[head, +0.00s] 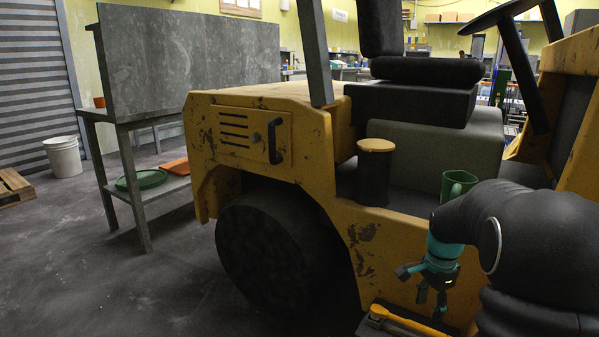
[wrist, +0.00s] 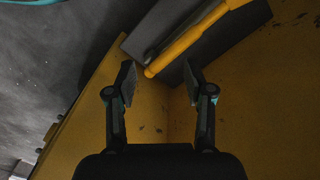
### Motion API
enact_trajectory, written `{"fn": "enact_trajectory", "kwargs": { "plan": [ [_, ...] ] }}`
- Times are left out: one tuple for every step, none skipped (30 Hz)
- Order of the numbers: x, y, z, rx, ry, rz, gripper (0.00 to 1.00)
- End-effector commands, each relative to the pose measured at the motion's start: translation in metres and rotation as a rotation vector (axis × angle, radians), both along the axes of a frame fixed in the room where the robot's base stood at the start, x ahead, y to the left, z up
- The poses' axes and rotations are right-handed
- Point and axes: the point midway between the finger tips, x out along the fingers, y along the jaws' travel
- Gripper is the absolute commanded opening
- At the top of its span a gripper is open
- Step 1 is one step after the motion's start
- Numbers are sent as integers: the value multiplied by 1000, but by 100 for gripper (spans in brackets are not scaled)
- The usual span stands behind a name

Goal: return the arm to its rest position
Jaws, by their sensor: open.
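My arm reaches in from the right of the head view, black with a teal wrist, and bends down beside the yellow forklift (head: 349,215). My gripper (head: 432,298) points downward by the forklift's lower side. In the wrist view my gripper (wrist: 160,82) has its two fingers well apart with nothing between them. A yellow bar (wrist: 190,40) lies on a dark plate (wrist: 238,35) just beyond the fingertips. The yellow bar also shows at the bottom of the head view (head: 405,323). I cannot tell the exact gap between fingers and bar.
A green mug (head: 456,185) stands on the forklift close behind my arm. A dark cylinder with a tan top (head: 376,147) is to its left. A grey bench (head: 120,125), white bucket (head: 63,157) and wooden pallet (head: 14,186) stand left; floor between is clear.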

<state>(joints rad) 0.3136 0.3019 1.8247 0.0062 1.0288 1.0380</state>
Motion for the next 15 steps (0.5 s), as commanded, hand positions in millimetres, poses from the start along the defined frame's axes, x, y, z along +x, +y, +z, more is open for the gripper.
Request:
{"fn": "enact_trajectory", "kwargs": {
  "plan": [
    [-12, 7, 8, -2, -7, 98, 53],
    [-18, 11, 12, -3, -12, 165, 53],
    [-28, 18, 18, -7, -21, 256, 53],
    [-36, 23, 23, -11, -29, 324, 53],
    [-43, 28, 29, -15, -37, 392, 53],
    [-54, 36, 36, -22, -48, 478, 53],
    [-62, 41, 42, -27, -57, 539, 53],
    [-69, 46, 47, -33, -65, 597, 53],
    [-79, 53, 54, -43, -77, 668, 53],
    [-87, 58, 59, -50, -85, 718, 53],
    [-94, 63, 64, -58, -94, 768, 53],
    [-104, 69, 71, -69, -106, 829, 53],
    [-111, 73, 75, -77, -114, 873, 53],
    [-118, 78, 80, -86, -123, 915, 53],
    [-128, 84, 86, -99, -136, 967, 53]
  ]
}}
